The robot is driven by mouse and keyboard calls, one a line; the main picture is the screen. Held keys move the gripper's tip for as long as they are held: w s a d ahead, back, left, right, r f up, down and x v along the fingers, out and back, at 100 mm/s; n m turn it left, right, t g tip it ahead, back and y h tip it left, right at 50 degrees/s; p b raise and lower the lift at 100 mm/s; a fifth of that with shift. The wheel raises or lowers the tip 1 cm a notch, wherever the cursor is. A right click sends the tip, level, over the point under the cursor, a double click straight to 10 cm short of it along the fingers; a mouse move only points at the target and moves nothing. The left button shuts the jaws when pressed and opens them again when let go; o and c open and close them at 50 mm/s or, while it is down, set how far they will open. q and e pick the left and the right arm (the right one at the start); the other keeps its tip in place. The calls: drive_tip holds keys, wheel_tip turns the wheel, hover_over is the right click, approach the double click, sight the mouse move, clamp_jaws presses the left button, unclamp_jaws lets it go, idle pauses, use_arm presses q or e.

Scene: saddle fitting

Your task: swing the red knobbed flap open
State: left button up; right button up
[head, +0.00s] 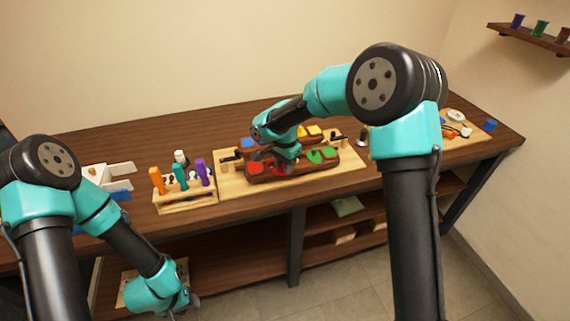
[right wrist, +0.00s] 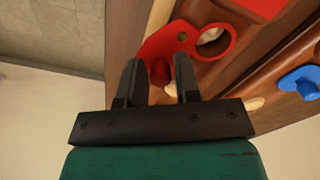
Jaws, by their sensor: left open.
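The red flap (right wrist: 180,42) shows in the right wrist view as a flat red piece with a ring-shaped end on a brown wooden block. Its red knob (right wrist: 160,72) stands between the fingers of my right gripper (right wrist: 159,78). The fingers are apart, and the knob is nearer the left one; I cannot tell whether they touch it. In the head view my right gripper (head: 262,157) is over the fixture (head: 315,173), and the arm hides part of the flap. My left gripper (head: 190,301) is open, low in front of the table, away from the fixture.
The fixture stands on a light wooden board (head: 232,188) and also carries a green piece (head: 322,155) and a yellow piece (head: 314,131). A wooden rack (head: 186,201) with coloured handles is to its left. A blue piece (right wrist: 299,82) is right of my right gripper.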

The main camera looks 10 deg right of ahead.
wheel_tip(320, 180, up, 17)
drive_tip(key=shift+r, duration=0.2)
idle(0.5)
drive_tip(key=shift+f, duration=0.1)
